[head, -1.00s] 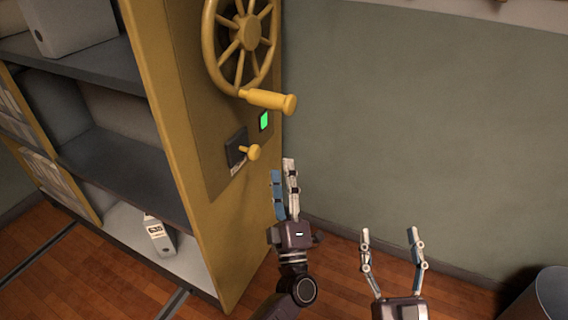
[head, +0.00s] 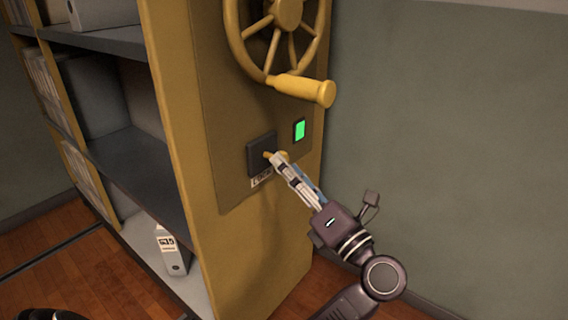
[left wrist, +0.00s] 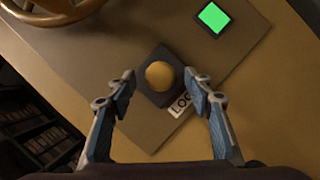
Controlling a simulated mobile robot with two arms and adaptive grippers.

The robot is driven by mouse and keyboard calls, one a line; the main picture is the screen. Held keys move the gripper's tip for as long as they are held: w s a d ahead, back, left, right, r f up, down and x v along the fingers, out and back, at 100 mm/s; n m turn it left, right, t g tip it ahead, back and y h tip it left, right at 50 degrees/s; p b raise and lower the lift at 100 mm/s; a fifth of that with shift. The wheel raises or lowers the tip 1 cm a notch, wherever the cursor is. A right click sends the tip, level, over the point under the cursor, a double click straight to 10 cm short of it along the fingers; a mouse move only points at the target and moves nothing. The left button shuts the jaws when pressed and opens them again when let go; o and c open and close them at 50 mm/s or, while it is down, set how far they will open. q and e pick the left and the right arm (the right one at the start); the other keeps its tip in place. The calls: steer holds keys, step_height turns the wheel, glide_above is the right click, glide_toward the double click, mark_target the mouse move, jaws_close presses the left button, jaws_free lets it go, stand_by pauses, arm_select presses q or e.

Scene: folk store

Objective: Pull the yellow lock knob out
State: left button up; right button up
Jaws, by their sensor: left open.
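The yellow lock knob (left wrist: 160,75) sits in a dark square plate (left wrist: 157,92) on the yellow end panel of a shelf unit. In the left wrist view it lies between the two fingers of my left gripper (left wrist: 164,92), which are apart with a gap on each side. In the head view my left gripper (head: 277,160) reaches up to the knob (head: 268,154) and its fingers partly hide it. Part of a "LOCK" label (left wrist: 181,106) shows beside the plate. My right gripper is not in view.
A yellow handwheel with a thick handle (head: 304,90) hangs above the knob. A lit green square (head: 300,130) is right of the plate. Shelves with grey box files (head: 172,250) are left. A bare green wall (head: 440,130) is right.

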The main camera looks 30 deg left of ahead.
arm_select(q)
steer(key=shift+x, duration=1.8)
steer(key=shift+c, duration=0.2)
jaws_close()
